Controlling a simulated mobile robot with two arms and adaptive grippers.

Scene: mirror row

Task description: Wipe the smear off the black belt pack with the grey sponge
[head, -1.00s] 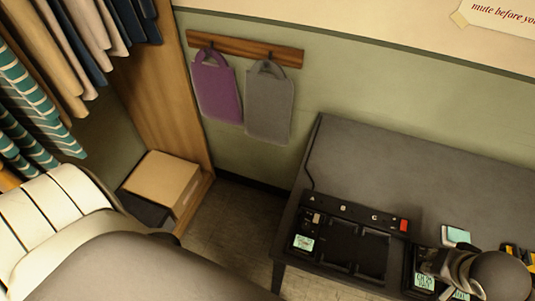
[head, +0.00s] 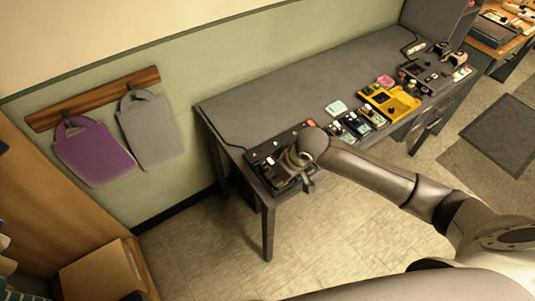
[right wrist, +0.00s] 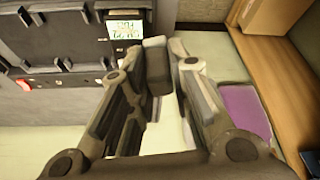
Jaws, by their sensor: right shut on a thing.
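My right gripper (head: 298,170) is low over the charging dock (head: 254,158) at the near left corner of the grey table. In the right wrist view its fingers (right wrist: 157,80) are shut on a dark grey block, the grey sponge (right wrist: 156,62). A black belt pack (right wrist: 126,30) with a lit pale green screen sits in the dock, just beyond the sponge. I cannot tell whether they touch. No smear can be made out; in the head view the gripper partly hides the dock. My left gripper is not in view.
Several small packs (head: 354,124) stand to the right of the dock, with a yellow box (head: 390,103) and a grey device (head: 428,75) further along. Purple (head: 94,154) and grey (head: 150,130) bags hang on the wall. A cardboard box (head: 100,275) is lower left.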

